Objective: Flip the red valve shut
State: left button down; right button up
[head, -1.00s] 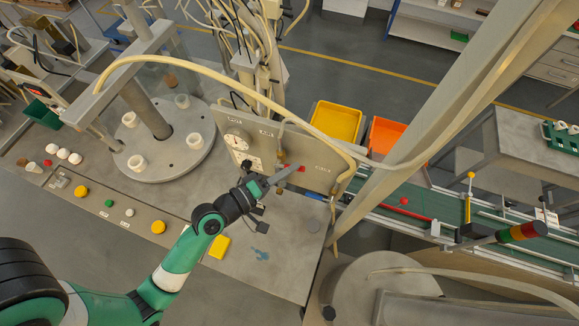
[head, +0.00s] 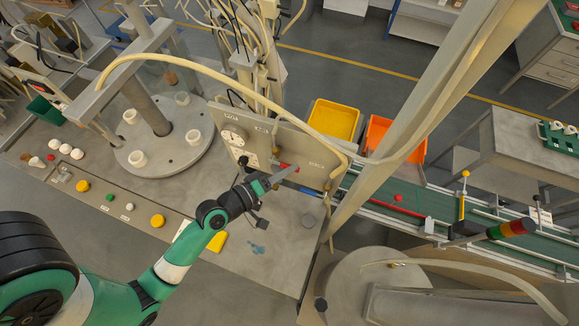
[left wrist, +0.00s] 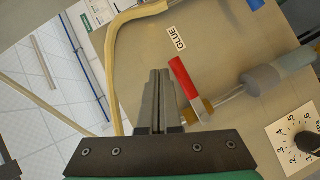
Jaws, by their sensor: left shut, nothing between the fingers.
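The red valve handle (left wrist: 184,82) shows in the left wrist view as a flat red lever on a brass body (left wrist: 200,110). It slants across the grey panel (left wrist: 135,60), beside the GLUE label (left wrist: 176,39). In the head view, a bit of the red handle (head: 283,166) shows at the panel, partly hidden by my gripper. My left gripper (head: 292,171) is at the panel's front face. In the wrist view its fingers (left wrist: 158,80) are shut and empty, just left of the red handle. Whether they touch it I cannot tell. My right gripper is not in view.
A clear pipe with a grey fitting (left wrist: 264,77) runs from the valve, near a numbered dial (left wrist: 305,145). A beige hose (left wrist: 110,70) loops past the panel. A yellow bin (head: 334,119) and an orange bin (head: 396,138) stand behind. The bench front (head: 280,225) is fairly clear.

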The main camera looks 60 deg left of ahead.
pick_arm(q)
jog(key=s+d+r+p, duration=0.5)
jog(key=s+r, duration=0.2)
jog(key=r, duration=0.2)
jog(key=shift+s+d+r, duration=0.15)
jog(key=shift+s+r, duration=0.1)
dwell(0.6)
